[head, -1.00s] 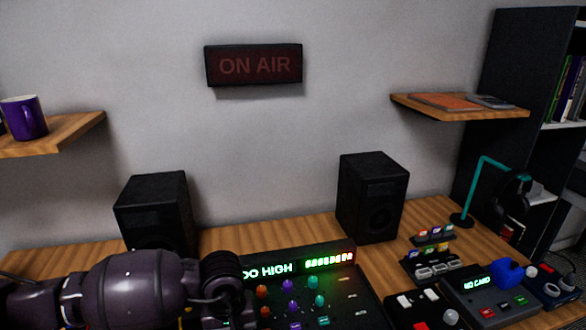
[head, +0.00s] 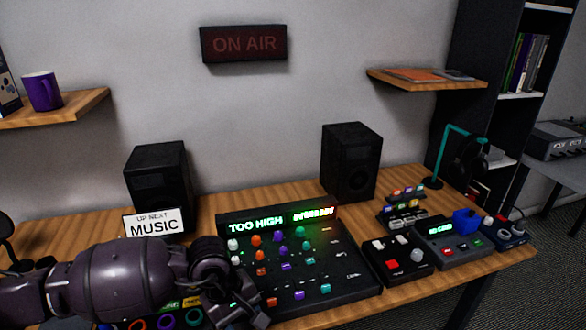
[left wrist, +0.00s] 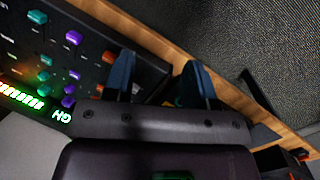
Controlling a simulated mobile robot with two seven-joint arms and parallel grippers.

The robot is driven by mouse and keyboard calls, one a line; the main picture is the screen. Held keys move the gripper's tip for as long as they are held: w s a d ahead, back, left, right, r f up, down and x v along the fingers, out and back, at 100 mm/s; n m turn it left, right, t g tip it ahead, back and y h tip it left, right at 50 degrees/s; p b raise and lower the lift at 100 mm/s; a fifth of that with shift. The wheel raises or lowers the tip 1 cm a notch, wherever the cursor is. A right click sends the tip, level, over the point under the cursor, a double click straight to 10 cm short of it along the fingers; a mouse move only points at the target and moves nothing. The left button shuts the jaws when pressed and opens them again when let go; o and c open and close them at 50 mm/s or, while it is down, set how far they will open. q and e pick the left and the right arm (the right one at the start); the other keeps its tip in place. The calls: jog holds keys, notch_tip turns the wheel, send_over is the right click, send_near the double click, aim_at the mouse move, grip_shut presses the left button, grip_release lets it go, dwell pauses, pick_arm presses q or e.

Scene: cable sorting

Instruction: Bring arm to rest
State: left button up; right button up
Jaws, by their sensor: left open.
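My left arm comes in from the left in the head view, low over the front of the desk (head: 400,290). My right gripper is not in view.
Several cable rings (head: 165,322) lie partly hidden below my arm. A "MUSIC" sign (head: 153,223) and two black speakers (head: 351,162) stand behind. A red-and-white button box (head: 398,262) and a card device (head: 447,240) are right of the mixer. Space above the desk is clear.

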pick_arm(q)
jog(key=w+d+r+n+t+h, duration=0.1)
jog(key=d+r+n+t+h, duration=0.1)
jog(key=d+r+n+h, duration=0.7)
jog(key=w+d+r+n+t+h, duration=0.25)
jog(key=r+n+h, duration=0.45)
jog(key=r+n, duration=0.5)
jog(key=w+a+f+n+t+y, duration=0.2)
jog(key=a+f+n+t+y, duration=0.4)
jog(key=n, duration=0.8)
jog(key=w+a+f+n+t+y, duration=0.25)
jog(key=a+n+t, duration=0.4)
jog(key=n, duration=0.75)
jog(key=s+a+f+n+y, duration=0.4)
jog(key=a+f+n+y, duration=0.3)
jog(key=f, duration=0.4)
jog(key=s+a+f+n+g+y, duration=0.2)
jog(key=s+a+f+n, duration=0.2)
jog(key=s+f, duration=0.4)
jog(key=s+a+f+n+g+y, duration=0.1)
jog(key=s+a+f+n+g, duration=0.2)
jog(key=s, duration=0.9)
notch_tip(320, 180, down, 5)
jog(key=a, duration=0.2)
jog(key=shift+s+a+n+y, duration=0.35)
jog(key=shift+n, duration=0.05)
